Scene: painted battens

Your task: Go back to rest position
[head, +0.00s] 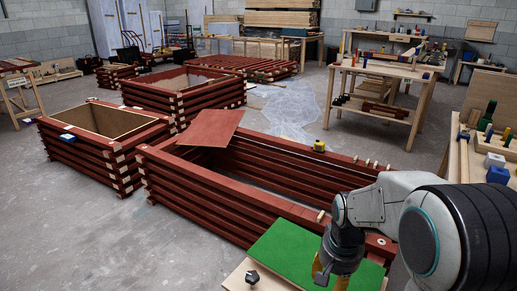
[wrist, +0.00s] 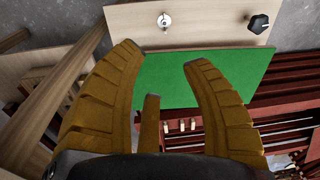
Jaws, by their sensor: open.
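In the head view my arm reaches in from the right, and the gripper (head: 331,276) points down over the right part of the green mat (head: 291,254). The fingers are partly cut off by the lower picture edge there. I cannot tell the exact height of the fingertips above the mat.
A long red batten frame (head: 215,200) stands beside the mat, with a red panel (head: 210,128) across its far corner. Other batten boxes (head: 100,143) stand at left. A workbench (head: 385,70) stands behind. A black knob (head: 252,277) sits on the board. Grey floor is clear at lower left.

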